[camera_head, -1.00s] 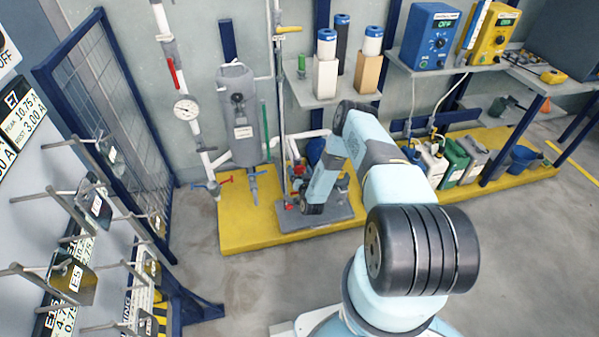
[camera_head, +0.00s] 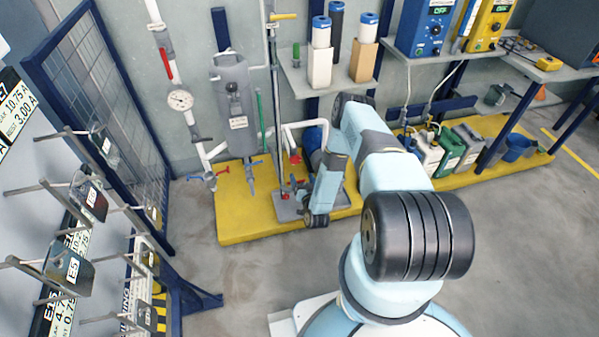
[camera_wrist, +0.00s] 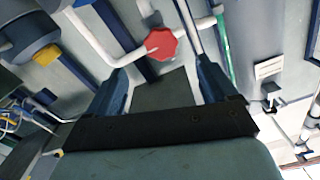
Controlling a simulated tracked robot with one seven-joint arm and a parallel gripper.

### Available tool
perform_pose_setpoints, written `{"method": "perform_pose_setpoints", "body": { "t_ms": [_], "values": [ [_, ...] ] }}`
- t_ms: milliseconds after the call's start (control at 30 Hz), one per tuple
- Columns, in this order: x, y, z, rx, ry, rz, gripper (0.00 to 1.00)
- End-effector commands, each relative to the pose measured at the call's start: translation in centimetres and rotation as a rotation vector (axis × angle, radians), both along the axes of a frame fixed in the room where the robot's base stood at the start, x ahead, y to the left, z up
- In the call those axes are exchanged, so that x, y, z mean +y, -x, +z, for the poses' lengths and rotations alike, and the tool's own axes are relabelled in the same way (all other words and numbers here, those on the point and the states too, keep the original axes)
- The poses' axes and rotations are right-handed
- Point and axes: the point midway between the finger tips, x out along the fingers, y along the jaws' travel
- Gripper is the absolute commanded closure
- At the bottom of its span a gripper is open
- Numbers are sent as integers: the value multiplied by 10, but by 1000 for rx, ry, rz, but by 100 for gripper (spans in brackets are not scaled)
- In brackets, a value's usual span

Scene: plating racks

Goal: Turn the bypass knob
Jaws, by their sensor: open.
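A red faceted knob (camera_wrist: 161,44) shows in the wrist view, on a white pipe, just beyond my fingertips. It looks like the bypass knob, but I see no label on it. My gripper (camera_wrist: 163,76) is open, with its two blue fingers apart and nothing between them. The knob lies ahead of the gap, and I see no contact. In the head view a small red knob (camera_head: 295,158) shows on the white pipework left of my forearm.
A grey tank (camera_head: 232,105) and a pressure gauge (camera_head: 180,100) stand left of my arm. A yellow platform (camera_head: 232,228) lies beneath the pipework. A shelf (camera_head: 338,93) with filter housings is above. Hanging racks are at left. Grey floor is open in front.

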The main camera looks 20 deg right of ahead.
Motion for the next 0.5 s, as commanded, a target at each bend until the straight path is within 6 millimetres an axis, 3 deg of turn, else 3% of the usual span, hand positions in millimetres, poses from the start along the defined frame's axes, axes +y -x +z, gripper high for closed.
{"method": "perform_pose_setpoints", "body": {
  "t_ms": [200, 500],
  "values": [
    [0, 19, 0, 0, 0, -1, 15],
    [-1, 21, 0, -1, 0, -1, 15]
  ]
}}
